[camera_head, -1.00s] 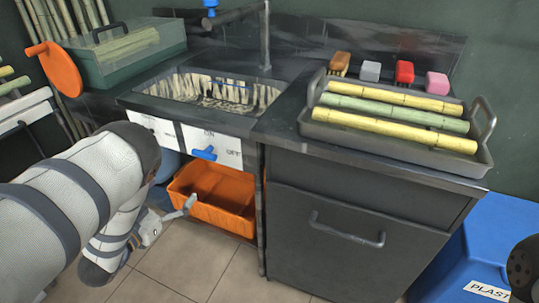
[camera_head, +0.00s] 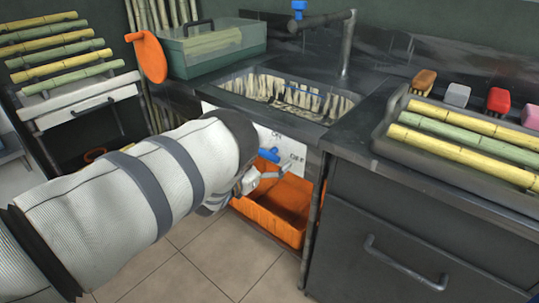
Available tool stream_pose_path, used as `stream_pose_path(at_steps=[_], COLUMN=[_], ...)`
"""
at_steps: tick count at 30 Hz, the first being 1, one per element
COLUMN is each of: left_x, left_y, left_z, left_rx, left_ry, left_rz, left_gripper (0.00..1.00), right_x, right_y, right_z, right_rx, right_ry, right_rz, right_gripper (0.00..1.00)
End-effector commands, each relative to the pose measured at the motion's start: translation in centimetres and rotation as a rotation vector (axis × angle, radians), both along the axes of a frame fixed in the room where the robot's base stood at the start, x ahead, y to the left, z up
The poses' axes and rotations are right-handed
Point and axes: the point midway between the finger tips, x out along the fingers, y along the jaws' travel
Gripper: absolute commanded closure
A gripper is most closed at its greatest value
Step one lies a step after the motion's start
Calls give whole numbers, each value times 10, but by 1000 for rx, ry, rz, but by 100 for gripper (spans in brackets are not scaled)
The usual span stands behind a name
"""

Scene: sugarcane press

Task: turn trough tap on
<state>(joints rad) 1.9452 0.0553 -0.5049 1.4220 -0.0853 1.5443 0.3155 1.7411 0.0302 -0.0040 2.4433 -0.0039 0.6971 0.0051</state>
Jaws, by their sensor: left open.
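A blue tap handle (camera_head: 269,154) sits on a white panel (camera_head: 303,158) below the sink, with ON lettered above it and OFF to its right. The handle points sideways, toward the OFF side. My left gripper (camera_head: 266,176) is open just below and in front of the handle; whether it touches the handle I cannot tell. My left forearm hides the left part of the panel. Another blue handle (camera_head: 299,7) tops the faucet pipe (camera_head: 347,45) above the sink trough (camera_head: 338,107). My right gripper is out of view.
An orange crate (camera_head: 262,215) stands under the sink, close below my left gripper. A dark cabinet (camera_head: 420,225) is to the right, topped by a grey tray (camera_head: 381,146) of cane pieces. A rack of canes (camera_head: 60,60) stands at left.

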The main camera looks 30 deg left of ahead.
Motion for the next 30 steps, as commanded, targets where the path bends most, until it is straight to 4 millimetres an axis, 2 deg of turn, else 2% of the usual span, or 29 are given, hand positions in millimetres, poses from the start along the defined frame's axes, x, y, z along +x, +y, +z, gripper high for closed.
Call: stream_pose_path(at_steps=[1, 6, 7, 19, 30], left_x=[0, 0, 0, -1, -1], left_y=[0, 0, 0, 0, 0], left_z=[0, 0, 0, 0, 0], left_rx=[0, 0, 0, 70, 372], left_ry=[0, 0, 0, -5, -27], left_rz=[0, 0, 0, 0, 2], left_gripper=[12, 51, 53, 53, 53], right_x=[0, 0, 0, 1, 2], right_y=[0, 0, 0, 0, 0], right_z=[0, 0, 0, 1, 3], right_rx=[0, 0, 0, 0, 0], right_ry=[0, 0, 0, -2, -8], right_rz=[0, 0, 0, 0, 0], right_gripper=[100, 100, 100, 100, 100])
